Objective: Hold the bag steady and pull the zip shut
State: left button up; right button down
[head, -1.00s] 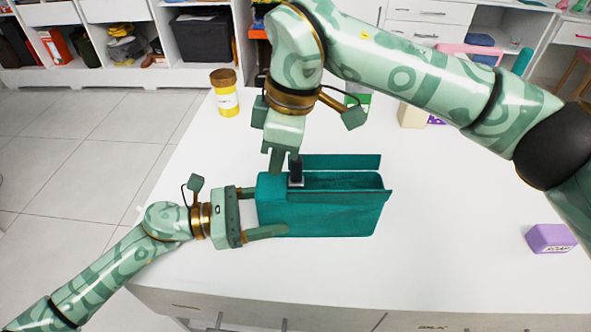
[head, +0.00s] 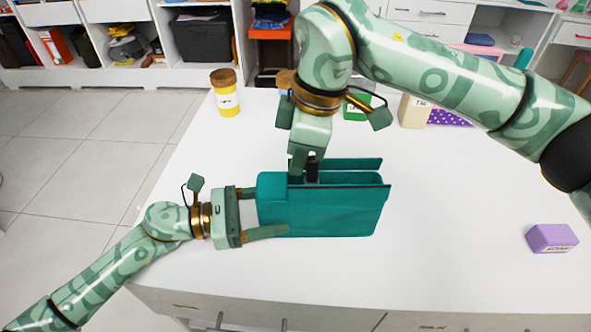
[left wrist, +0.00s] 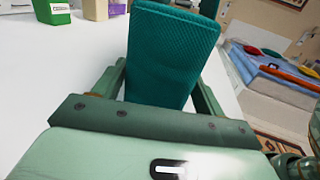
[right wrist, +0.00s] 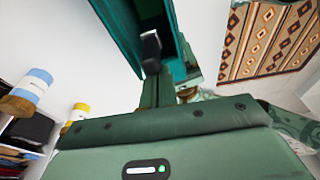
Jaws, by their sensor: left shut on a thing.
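The teal bag (head: 325,215) stands upright on the white table, closed at its left end and gaping open to the right of the zip. My left gripper (head: 266,212) is shut on the bag's left end, one finger on each side; the left wrist view shows the bag (left wrist: 172,55) between the fingers. The black zip pull (head: 313,170) stands on the bag's top edge. My right gripper (head: 299,166) points down with its fingers together, directly left of the pull and seemingly touching it. The right wrist view shows the pull (right wrist: 151,48) just beyond the fingertips.
A yellow jar with a brown lid (head: 226,95) stands at the back left of the table. A green box (head: 356,106) and a cream box (head: 414,112) stand behind the bag. A purple soap box (head: 551,238) lies at the right.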

jog(key=shift+w+d, duration=0.2)
jog(key=shift+d, duration=4.95)
jog(key=shift+a, duration=0.7)
notch_tip(320, 180, up, 8)
pick_arm(q)
jog(key=o, duration=1)
jog(key=shift+o, duration=0.2)
jog(key=shift+a, duration=0.1)
